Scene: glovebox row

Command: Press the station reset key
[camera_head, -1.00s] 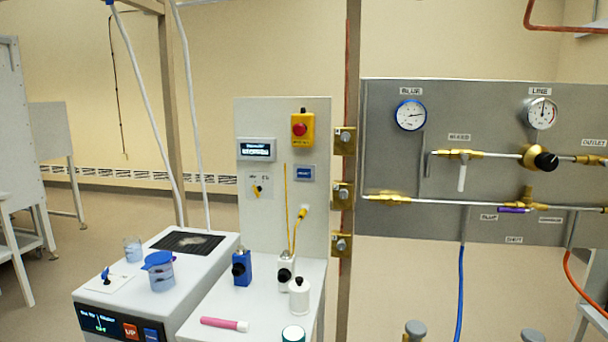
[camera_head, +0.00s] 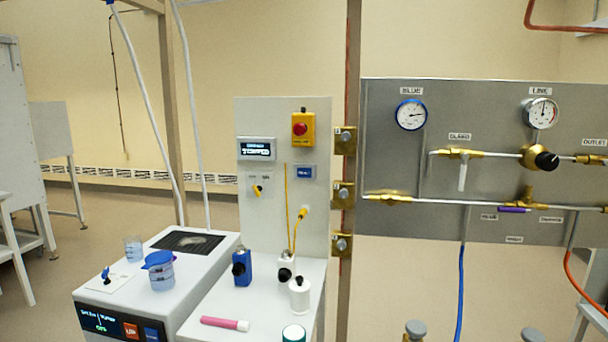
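A blue rectangular key (camera_head: 305,173) with a small white label, too small to read surely, sits on the upright white station panel (camera_head: 283,225). It is below a yellow box (camera_head: 303,141) with a red push button (camera_head: 300,129). A small display (camera_head: 256,149) with light text is to the left of the key. A small switch with a yellow lever (camera_head: 257,191) is below the display. Neither of my grippers is in view, and nothing touches the key.
The white bench (camera_head: 262,307) below the panel holds a blue block (camera_head: 242,268), a white bottle (camera_head: 299,295) and a pink marker (camera_head: 224,323). A white machine (camera_head: 130,282) with a blue-lidded beaker (camera_head: 160,274) stands left. A grey gauge panel (camera_head: 400,150) stands right, beyond a post.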

